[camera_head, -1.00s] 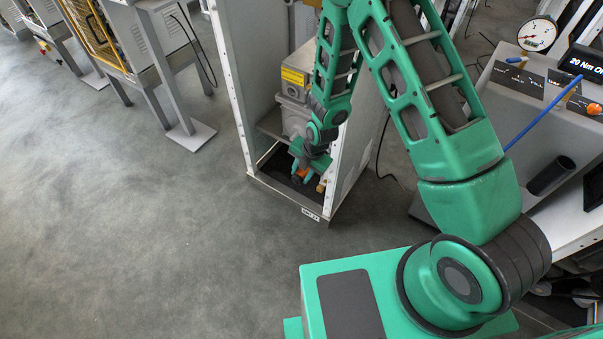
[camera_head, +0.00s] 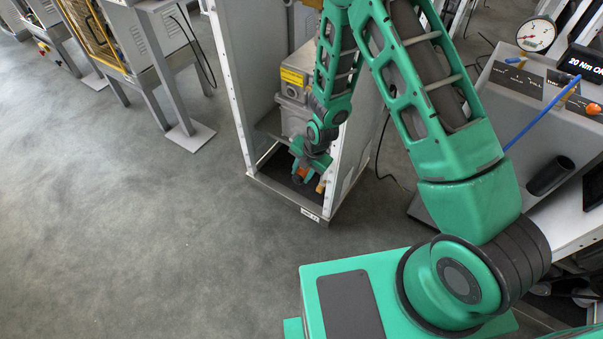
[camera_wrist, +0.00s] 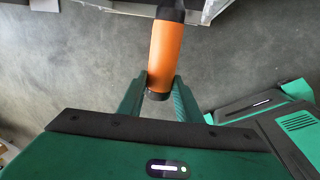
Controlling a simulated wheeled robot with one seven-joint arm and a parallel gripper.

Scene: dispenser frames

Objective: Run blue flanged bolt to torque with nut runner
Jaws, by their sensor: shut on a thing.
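My gripper (camera_head: 303,171) is low inside the front of an open grey cabinet frame (camera_head: 232,85), close to its base. In the wrist view my gripper (camera_wrist: 160,92) has its two green fingers closed around the lower end of an upright-looking orange tool handle with dark ends (camera_wrist: 167,55), which I take to be the nut runner. Its far end runs out of the top of the wrist view. In the head view only a small orange patch of it shows at my fingers. I cannot make out the blue flanged bolt in either view.
A grey box with a yellow label (camera_head: 293,78) sits inside the frame, above my gripper. The floor (camera_head: 130,240) at left is clear.

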